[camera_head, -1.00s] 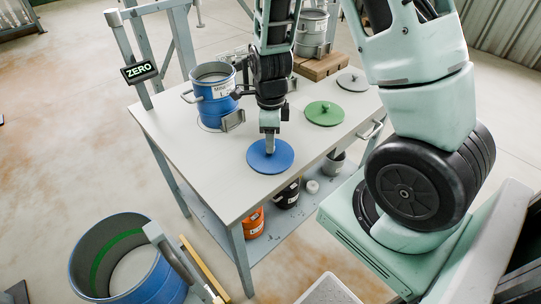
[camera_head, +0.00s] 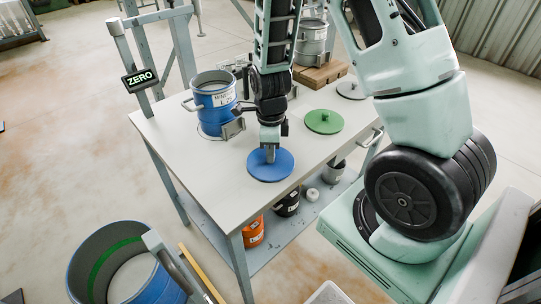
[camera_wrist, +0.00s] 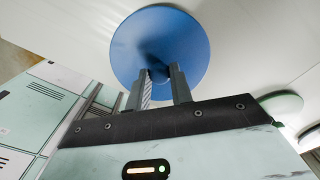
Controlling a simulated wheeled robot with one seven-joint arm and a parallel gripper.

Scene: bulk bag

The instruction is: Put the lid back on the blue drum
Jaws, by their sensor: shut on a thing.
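The blue lid (camera_head: 271,166) is at the front edge of the white table in the head view. My gripper (camera_head: 270,154) is above it, shut on the lid's knob. The wrist view shows the blue lid (camera_wrist: 160,40) beyond my two fingertips (camera_wrist: 160,75), which close around the central knob. Whether the lid touches the table or hangs just above it I cannot tell. The blue drum (camera_head: 214,108) stands upright and open-topped at the table's back left, with a side handle and a label.
A green lid (camera_head: 324,121) and a grey lid (camera_head: 351,89) lie to the right on the table (camera_head: 190,168). A grey drum (camera_head: 310,42) stands on a wooden block behind. A large blue open container (camera_head: 85,262) is on the floor. The lower shelf holds several small containers.

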